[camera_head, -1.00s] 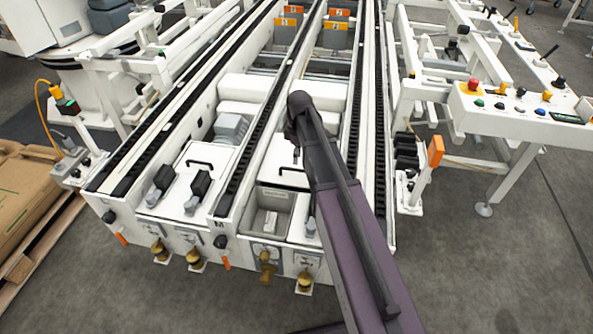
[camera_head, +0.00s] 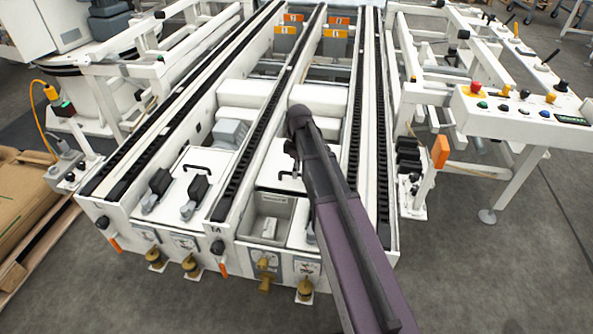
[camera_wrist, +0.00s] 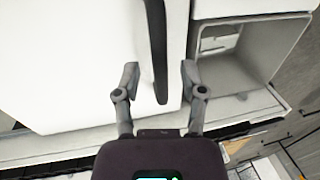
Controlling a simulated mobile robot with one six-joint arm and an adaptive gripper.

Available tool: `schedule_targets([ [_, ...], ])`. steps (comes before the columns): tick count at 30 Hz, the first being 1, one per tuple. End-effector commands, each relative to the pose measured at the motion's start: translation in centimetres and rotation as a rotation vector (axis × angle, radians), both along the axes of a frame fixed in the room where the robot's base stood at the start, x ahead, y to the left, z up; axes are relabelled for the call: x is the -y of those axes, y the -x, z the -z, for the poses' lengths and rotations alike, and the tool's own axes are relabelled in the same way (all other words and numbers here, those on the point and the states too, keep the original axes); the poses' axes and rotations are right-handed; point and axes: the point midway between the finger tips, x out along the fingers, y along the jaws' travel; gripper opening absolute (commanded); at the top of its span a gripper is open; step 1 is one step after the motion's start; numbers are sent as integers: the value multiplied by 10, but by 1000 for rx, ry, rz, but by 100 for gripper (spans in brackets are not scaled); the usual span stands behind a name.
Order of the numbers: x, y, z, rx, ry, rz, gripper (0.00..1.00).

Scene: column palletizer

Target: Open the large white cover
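The large white cover (camera_wrist: 70,60) fills the left of the wrist view, with a long black handle (camera_wrist: 158,45) on it. In the head view the white cover (camera_head: 268,174) lies in the right-hand bay, its handle partly behind my arm. My gripper (camera_wrist: 160,74) is open, one finger on each side of the handle's near end. No finger visibly touches the handle, and I cannot tell how far above the cover the tips are. In the head view my gripper is mostly hidden by my arm. The cover looks shut.
An open grey compartment (camera_head: 268,215) adjoins the cover. A similar white cover (camera_head: 197,165) with a black handle lies in the left bay, near black-handled switches (camera_head: 160,183). Black-chained rails (camera_head: 243,150) flank the bays. A control panel (camera_head: 520,108) stands at the right.

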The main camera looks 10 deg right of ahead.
Motion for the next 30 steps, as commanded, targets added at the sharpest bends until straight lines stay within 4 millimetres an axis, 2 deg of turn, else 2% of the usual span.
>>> schedule_targets([
  [1, 0, 0, 0, 0, 0, 0, 41],
  [5, 0, 0, 0, 0, 0, 0, 3],
  [6, 0, 0, 0, 0, 0, 0, 0],
  [14, 1, -2, 0, 0, 0, 0, 0],
  [19, 6, -17, 0, 1, 1, 1, 0],
  [23, 15, -39, 0, 1, 1, 1, 0],
  [30, 40, -98, 0, 0, 1, 1, 0],
])
